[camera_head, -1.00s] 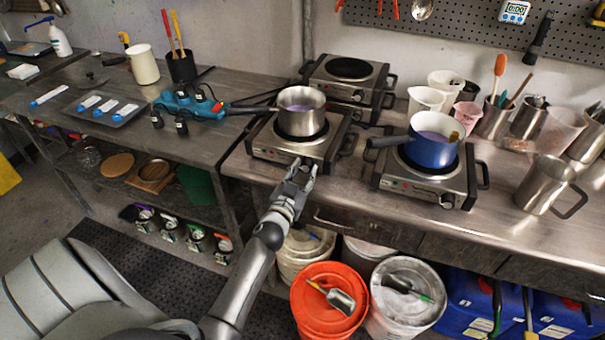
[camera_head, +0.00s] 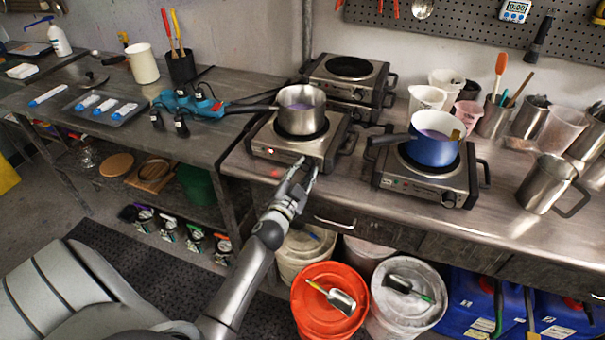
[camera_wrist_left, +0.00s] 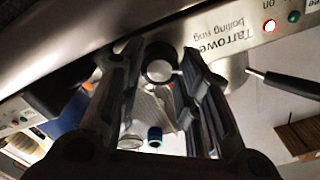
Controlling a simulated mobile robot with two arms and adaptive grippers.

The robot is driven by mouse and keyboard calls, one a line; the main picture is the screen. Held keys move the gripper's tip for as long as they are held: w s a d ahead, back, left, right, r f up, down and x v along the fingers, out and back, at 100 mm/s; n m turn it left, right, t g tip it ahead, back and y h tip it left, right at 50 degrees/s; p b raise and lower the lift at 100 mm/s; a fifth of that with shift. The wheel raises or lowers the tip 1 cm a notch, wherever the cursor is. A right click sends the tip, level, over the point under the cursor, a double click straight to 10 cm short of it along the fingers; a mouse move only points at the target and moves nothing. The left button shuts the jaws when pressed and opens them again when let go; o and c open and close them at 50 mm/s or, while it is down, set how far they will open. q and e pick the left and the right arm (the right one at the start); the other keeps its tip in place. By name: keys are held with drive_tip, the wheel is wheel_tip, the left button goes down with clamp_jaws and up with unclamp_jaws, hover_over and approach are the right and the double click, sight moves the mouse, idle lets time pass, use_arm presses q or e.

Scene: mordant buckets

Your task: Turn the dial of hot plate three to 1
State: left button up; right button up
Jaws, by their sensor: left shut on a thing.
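The front left hot plate (camera_head: 268,152) carries a steel pot (camera_head: 301,112). My left gripper (camera_head: 306,167) is at the front panel of this hot plate, below the pot. In the left wrist view its two fingers (camera_wrist_left: 158,72) are on either side of a dark round dial (camera_wrist_left: 160,69) and shut on it. The panel (camera_wrist_left: 222,42) reads "Tarrowe boiling ring", with a red-rimmed bright lamp and a green lamp beside the text. The dial's marks cannot be read. In the head view the gripper hides the dial. My right gripper is not in view.
An empty hot plate (camera_head: 348,82) stands behind. Another hot plate (camera_head: 420,186) at the right bears a blue pot (camera_head: 434,138). The steel pot's handle points left. An orange bucket (camera_head: 318,310) and a white bucket (camera_head: 407,318) stand below the bench front.

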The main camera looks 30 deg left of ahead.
use_arm(q)
drive_tip(key=shift+m, duration=1.1)
drive_tip(key=o, duration=1)
drive_tip(key=shift+s, duration=0.1)
drive_tip(key=shift+f, duration=0.1)
